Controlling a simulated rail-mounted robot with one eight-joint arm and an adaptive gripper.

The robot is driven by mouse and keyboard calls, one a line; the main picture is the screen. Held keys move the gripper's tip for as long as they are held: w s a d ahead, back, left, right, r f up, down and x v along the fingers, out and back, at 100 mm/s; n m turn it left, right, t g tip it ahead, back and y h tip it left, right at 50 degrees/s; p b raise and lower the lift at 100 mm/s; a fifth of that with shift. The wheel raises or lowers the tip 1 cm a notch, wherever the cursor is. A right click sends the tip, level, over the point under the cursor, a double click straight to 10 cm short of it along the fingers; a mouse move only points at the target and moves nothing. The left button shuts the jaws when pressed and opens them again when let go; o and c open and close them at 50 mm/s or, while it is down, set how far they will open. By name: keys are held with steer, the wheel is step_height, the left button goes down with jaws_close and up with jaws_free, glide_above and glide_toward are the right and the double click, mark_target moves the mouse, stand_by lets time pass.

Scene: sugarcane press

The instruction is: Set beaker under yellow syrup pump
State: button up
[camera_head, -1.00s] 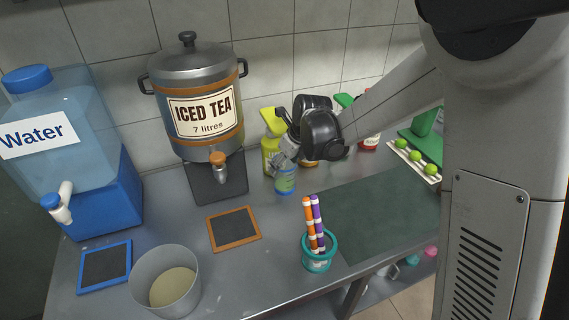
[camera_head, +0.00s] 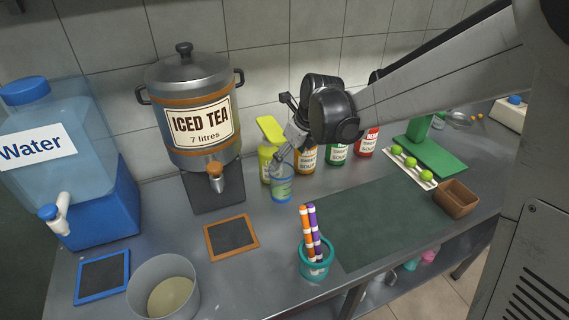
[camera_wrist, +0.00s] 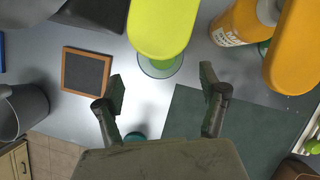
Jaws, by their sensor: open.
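The clear beaker (camera_head: 282,190), with a greenish tint, stands upright on the counter just in front of the yellow syrup bottle (camera_head: 265,167). The yellow pump head (camera_head: 270,129) is above and slightly behind it. In the wrist view the yellow pump head (camera_wrist: 160,25) covers most of the beaker (camera_wrist: 161,69), whose near rim shows below the spout end. My gripper (camera_head: 279,158) is open and empty, close above the beaker in the head view. In the wrist view its fingers (camera_wrist: 163,84) are spread wide, one to each side of the beaker's near edge, with no visible contact.
Orange (camera_head: 305,160), green (camera_head: 338,150) and red (camera_head: 367,142) syrup bottles stand to the right. The iced tea dispenser (camera_head: 195,115) is to the left. A pen cup (camera_head: 315,262) and a framed slate (camera_head: 231,237) are in front. The dark mat (camera_head: 375,220) is clear.

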steer(key=shift+v, duration=1.85)
steer(key=s+d+r+n+t+h, duration=0.1)
steer(key=s+d+n, duration=0.4)
steer(key=s+n, duration=0.3)
steer(key=s+d+r+n+t+h, duration=0.1)
steer(key=s+d+r+n, duration=0.1)
steer(key=s+d+n, duration=0.3)
steer(key=s+d+r+n+t+h, duration=0.1)
steer(key=s+d+n, duration=0.5)
steer(key=s+n, duration=0.7)
steer(key=shift+s+r+n+t, duration=0.25)
steer(key=shift+r+n+t, duration=0.15)
steer(key=shift+r+n, duration=0.3)
